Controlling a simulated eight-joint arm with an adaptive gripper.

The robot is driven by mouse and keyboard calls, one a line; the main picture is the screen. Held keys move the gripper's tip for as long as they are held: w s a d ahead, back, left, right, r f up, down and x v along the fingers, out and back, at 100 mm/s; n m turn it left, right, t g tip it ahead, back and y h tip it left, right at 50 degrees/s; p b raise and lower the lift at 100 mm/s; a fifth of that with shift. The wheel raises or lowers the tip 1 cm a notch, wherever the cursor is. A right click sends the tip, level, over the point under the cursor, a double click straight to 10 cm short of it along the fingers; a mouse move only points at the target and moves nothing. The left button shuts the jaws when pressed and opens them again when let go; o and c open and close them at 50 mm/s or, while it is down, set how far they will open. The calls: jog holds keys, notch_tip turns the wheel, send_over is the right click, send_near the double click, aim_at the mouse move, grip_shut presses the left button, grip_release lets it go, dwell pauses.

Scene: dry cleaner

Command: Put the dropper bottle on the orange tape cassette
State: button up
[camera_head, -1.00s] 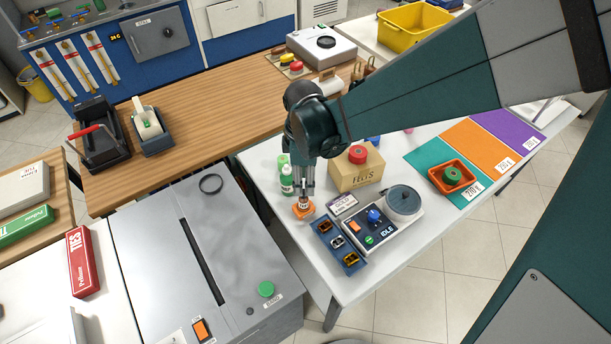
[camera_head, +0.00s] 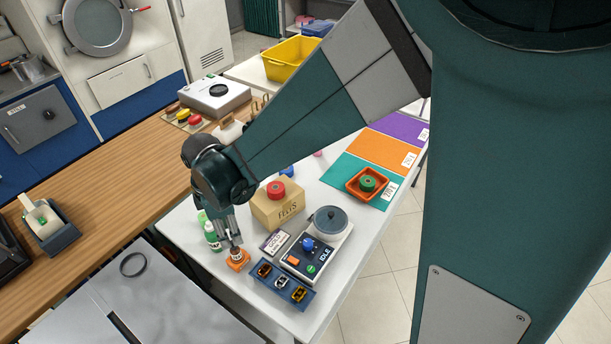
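My gripper (camera_head: 233,241) points down at the near left part of the white table. A small dark brown bottle with a pale label, which looks like the dropper bottle (camera_head: 236,252), is upright between its fingertips, and the fingers appear closed on its top. The orange tape cassette (camera_head: 239,263) lies directly under the bottle. The bottle's base is at the cassette's top; whether it rests there or hangs just above is too small to tell.
Green-and-white bottles (camera_head: 212,236) stand just left of my gripper. A blue tray of small cassettes (camera_head: 281,287), a small sign (camera_head: 274,242) and a device with a grey round lid (camera_head: 327,220) are to the right. A cardboard box (camera_head: 278,206) stands behind.

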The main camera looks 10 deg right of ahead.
jog(key=s+d+r+m+t+y, duration=0.1)
jog(key=s+d+r+m+t, duration=0.1)
jog(key=d+r+m, duration=0.8)
jog(key=s+d+r+m+t, duration=0.25)
jog(key=d+r, duration=0.35)
jog(key=d, duration=0.9)
jog(key=s+d+r+m+t+h, duration=0.1)
jog(key=s+d+r+m+t, duration=0.1)
jog(key=s+d+m, duration=0.3)
jog(key=shift+s+d+r+m+t, duration=0.3)
jog(key=shift+d+r+m, duration=0.2)
jog(key=shift+d+m, duration=1.15)
jog(key=shift+d+n, duration=0.25)
jog(key=shift+n, duration=0.05)
jog(key=shift+f+b, duration=1.1)
